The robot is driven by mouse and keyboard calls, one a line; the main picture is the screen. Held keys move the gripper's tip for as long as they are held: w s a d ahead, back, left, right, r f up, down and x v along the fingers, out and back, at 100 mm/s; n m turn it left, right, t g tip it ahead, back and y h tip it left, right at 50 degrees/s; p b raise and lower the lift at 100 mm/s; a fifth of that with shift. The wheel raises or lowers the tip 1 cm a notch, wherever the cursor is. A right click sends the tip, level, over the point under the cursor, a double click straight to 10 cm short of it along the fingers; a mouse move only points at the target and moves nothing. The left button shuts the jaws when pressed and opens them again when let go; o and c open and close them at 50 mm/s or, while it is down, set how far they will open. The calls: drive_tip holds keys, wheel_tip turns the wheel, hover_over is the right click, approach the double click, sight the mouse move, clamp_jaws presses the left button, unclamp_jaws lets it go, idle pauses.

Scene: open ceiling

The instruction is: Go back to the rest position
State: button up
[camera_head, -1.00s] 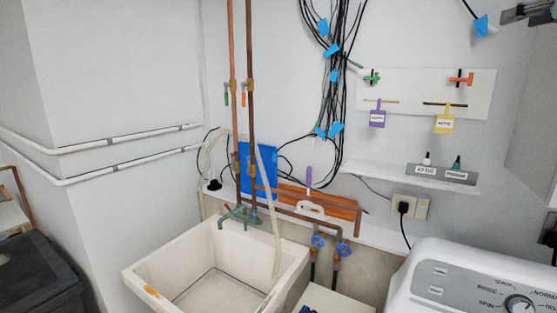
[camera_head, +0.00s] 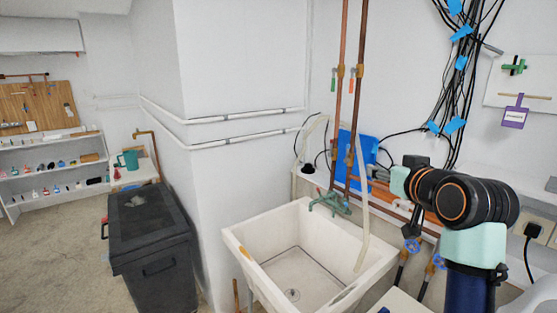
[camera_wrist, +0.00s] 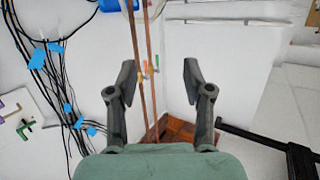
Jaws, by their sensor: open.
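My gripper (camera_wrist: 157,80) is open and empty in the wrist view, its two dark fingers spread wide apart. The copper pipes (camera_wrist: 148,75) on the wall show between and behind the fingers. Nothing lies between the fingertips. In the head view my arm's black and mint-green links stand at the right, in front of the wall and the shelf. I cannot make out the gripper's fingers clearly there.
A white sink (camera_head: 240,247) stands below the copper pipes (camera_head: 342,90). Black cables (camera_head: 470,95) with blue tags hang beside my arm. A dark lidded bin (camera_head: 150,235) stands left, with a shelf unit (camera_head: 50,155) behind. The floor (camera_head: 60,245) there is clear.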

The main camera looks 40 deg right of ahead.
drive_tip(key=w+a+f+n+y, duration=0.1)
drive_tip(key=w+a+f, duration=0.2)
drive_tip(key=a+f, duration=0.45)
drive_tip(key=w+a+f+n+t+y, duration=0.15)
drive_tip(key=a+f, duration=0.25)
drive_tip(key=a, duration=0.6)
drive_tip(key=w+a+f+n+g+y, duration=0.1)
drive_tip(key=w+a+f+y, duration=0.1)
drive_tip(key=w+a+f, duration=0.45)
drive_tip(key=s+a+f+n+y, duration=0.1)
drive_tip(key=s+a+f, duration=0.2)
drive_tip(key=a, duration=0.6)
drive_tip(key=s+a+f+n+y, duration=0.1)
drive_tip(key=s+a+f+y, duration=0.1)
drive_tip(key=s+a+f, duration=0.2)
drive_tip(key=s+a+f+n+y, duration=0.1)
drive_tip(key=s+a+f, duration=0.2)
drive_tip(key=s+a, duration=0.5)
drive_tip(key=a, duration=0.7)
drive_tip(key=shift+s+a+f+n, duration=0.2)
drive_tip(key=shift+a+f+n, duration=0.1)
drive_tip(key=shift+n, duration=0.05)
